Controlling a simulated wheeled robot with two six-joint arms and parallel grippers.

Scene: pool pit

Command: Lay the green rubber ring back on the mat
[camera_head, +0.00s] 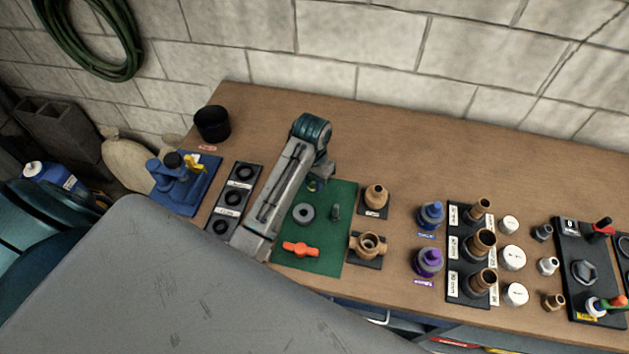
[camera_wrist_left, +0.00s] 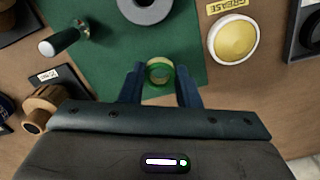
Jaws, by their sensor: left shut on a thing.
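The green rubber ring (camera_wrist_left: 160,73) sits between the two fingertips of my left gripper (camera_wrist_left: 160,88) in the wrist view, and the fingers are shut on it. In the head view my left gripper (camera_head: 318,182) points down over the far part of the green mat (camera_head: 325,252), and the ring (camera_head: 312,186) shows only as a small spot. The mat also shows behind the ring in the wrist view (camera_wrist_left: 110,65). I cannot tell whether the ring touches the mat. My right gripper is not in view.
On the mat are a grey ring (camera_head: 303,213), a small metal cylinder (camera_head: 335,212) and an orange valve handle (camera_head: 300,249). Brass fittings (camera_head: 375,197) stand right of the mat. A yellow grease tin (camera_wrist_left: 233,38) lies beside it in the wrist view.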

